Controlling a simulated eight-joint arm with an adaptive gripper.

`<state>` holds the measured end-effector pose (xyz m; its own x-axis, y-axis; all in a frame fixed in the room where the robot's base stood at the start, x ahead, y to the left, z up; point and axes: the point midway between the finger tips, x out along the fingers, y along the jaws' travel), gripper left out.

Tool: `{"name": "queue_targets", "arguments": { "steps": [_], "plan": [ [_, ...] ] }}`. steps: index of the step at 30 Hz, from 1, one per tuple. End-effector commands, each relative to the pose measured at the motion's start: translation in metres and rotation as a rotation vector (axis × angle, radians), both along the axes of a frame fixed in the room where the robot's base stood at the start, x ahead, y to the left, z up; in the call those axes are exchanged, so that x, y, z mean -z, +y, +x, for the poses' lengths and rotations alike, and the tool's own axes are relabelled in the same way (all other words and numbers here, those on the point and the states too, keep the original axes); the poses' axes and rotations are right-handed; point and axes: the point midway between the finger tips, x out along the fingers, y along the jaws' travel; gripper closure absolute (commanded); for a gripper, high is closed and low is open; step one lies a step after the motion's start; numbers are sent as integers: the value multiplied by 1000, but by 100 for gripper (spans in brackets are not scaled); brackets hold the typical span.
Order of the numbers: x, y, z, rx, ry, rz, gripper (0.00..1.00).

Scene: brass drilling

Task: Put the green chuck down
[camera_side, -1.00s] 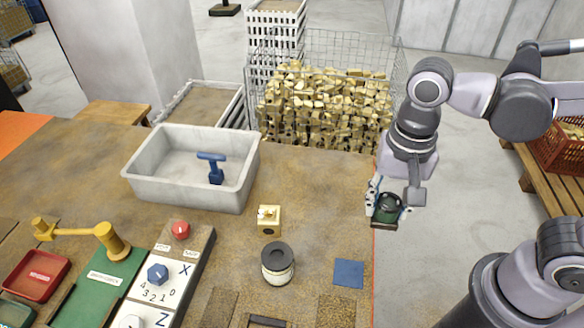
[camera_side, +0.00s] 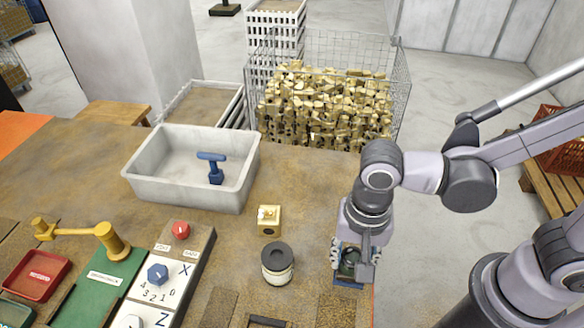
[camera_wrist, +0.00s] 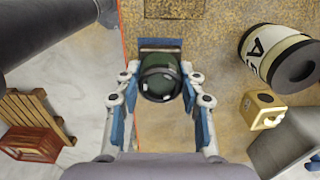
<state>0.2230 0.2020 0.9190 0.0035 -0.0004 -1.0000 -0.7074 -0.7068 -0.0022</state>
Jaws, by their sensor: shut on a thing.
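My gripper (camera_side: 355,262) is shut on the green chuck (camera_side: 348,260), near the right edge of the bench. In the wrist view the chuck (camera_wrist: 161,80) sits between the two fingers of my gripper (camera_wrist: 160,92), a dark green round body with a black rim. A blue square pad (camera_side: 349,283) lies on the bench just under or behind the gripper in the side view, mostly hidden. In the wrist view a strip of the pad (camera_wrist: 160,43) shows beyond the chuck. I cannot tell whether the chuck touches the pad.
A black-lidded jar (camera_side: 277,264) and a brass block (camera_side: 269,220) stand left of my gripper. A grey tray (camera_side: 140,175) holds a blue tool (camera_side: 214,168). A control panel (camera_side: 170,275) is at front left. A wire basket (camera_side: 400,95) of brass parts stands behind the bench.

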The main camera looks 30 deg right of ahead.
Motion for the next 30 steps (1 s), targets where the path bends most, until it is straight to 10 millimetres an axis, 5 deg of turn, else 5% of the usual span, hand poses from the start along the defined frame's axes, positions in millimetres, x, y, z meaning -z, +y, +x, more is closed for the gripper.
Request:
{"name": "queue_targets", "arguments": {
  "steps": [16,17,19,30],
  "plan": [
    [10,0,0,0,0,0,100],
    [10,0,0,0,0,0,58],
    [10,0,0,0,0,0,38],
    [9,0,0,0,0,0,38]
  ]
}}
